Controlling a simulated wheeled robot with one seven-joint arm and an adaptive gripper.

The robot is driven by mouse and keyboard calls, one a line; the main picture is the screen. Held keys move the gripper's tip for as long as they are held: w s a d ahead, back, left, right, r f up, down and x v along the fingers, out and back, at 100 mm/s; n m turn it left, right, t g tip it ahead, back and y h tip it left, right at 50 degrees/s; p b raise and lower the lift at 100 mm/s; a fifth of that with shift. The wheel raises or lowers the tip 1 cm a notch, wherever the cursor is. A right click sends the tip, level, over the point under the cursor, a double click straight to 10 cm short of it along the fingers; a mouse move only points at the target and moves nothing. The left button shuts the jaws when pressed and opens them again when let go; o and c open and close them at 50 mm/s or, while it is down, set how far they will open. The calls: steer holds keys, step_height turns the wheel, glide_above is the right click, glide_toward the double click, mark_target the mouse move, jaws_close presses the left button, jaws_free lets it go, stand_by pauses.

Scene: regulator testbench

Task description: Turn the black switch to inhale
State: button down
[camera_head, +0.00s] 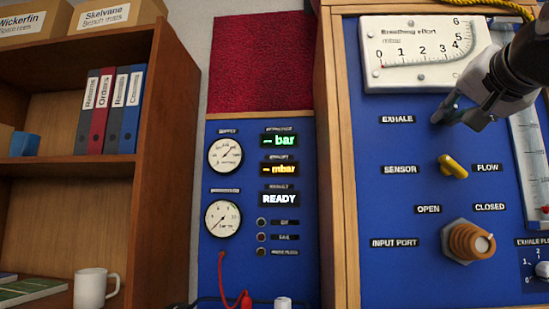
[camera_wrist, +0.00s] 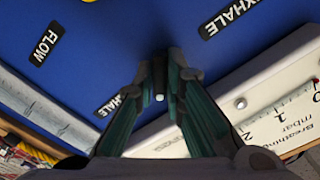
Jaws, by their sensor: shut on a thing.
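My gripper (camera_head: 446,112) reaches in from the upper right of the head view to the blue panel, just right of the EXHALE label (camera_head: 397,119). In the wrist view, my gripper (camera_wrist: 161,78) has its two fingers closed in on the black switch (camera_wrist: 159,97). Only a small part of the switch shows between the fingertips, so its pointing direction cannot be told. The EXHALE label (camera_wrist: 232,16) is at the top right of the wrist view. The partly covered label ending in HALE (camera_wrist: 112,101) is left of the fingers; my gripper hides the INHALE side in the head view.
Below the switch is a yellow knob (camera_head: 453,167) between SENSOR and FLOW. A brass input port (camera_head: 468,241) sticks out lower down. The breathing effort gauge (camera_head: 420,52) is above my gripper, and a clear flow tube (camera_head: 526,150) stands to the right.

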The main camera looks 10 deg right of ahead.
steer(key=shift+m, duration=0.6)
steer(key=c, duration=1.7)
jaws_free()
steer(key=shift+o, duration=0.2)
steer(key=v, duration=1.2)
